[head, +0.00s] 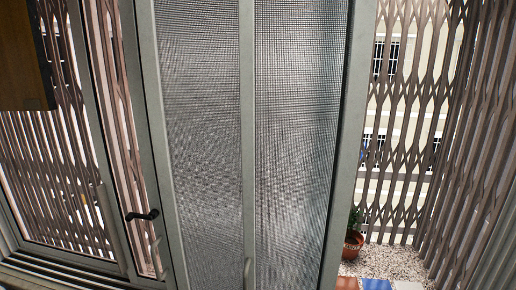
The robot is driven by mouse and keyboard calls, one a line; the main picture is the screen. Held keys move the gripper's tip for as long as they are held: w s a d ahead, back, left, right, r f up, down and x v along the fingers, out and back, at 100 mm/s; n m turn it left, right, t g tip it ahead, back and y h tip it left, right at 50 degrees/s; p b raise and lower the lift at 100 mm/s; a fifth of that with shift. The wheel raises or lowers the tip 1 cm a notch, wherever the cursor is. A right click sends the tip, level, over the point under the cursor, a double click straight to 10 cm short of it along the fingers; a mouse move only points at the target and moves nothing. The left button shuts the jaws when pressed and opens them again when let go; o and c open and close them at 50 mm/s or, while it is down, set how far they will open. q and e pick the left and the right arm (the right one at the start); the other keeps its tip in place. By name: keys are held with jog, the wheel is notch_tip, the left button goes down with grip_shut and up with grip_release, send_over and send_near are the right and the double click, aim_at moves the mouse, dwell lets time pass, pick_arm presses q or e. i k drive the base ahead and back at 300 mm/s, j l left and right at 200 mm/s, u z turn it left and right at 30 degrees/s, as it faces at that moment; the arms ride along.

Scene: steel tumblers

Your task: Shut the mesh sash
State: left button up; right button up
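The mesh sash (248,130) stands upright in the middle of the head view. It is a grey-green frame with two tall panels of fine dark mesh and a bar between them. A small pale handle (247,268) shows low on its middle bar. To the right of the sash is an open gap where the outside shows without mesh in front. Neither of my grippers is in view. The lower end of the sash is cut off by the picture's edge.
A glazed window frame (125,150) with a black handle (142,214) stands at the left. A brown lattice grille (405,120) stands outside. A potted plant (353,240) sits on gravel at the lower right. A dark wooden panel (22,60) hangs at the upper left.

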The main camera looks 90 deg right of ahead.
aim_at(363, 27)
jog(key=z, duration=2.05)
jog(key=i+l+z, duration=0.1)
jog(key=z, duration=0.25)
jog(key=i+l+z, duration=0.1)
jog(key=z, duration=0.3)
jog(key=i+z, duration=0.35)
jog(key=k, duration=0.1)
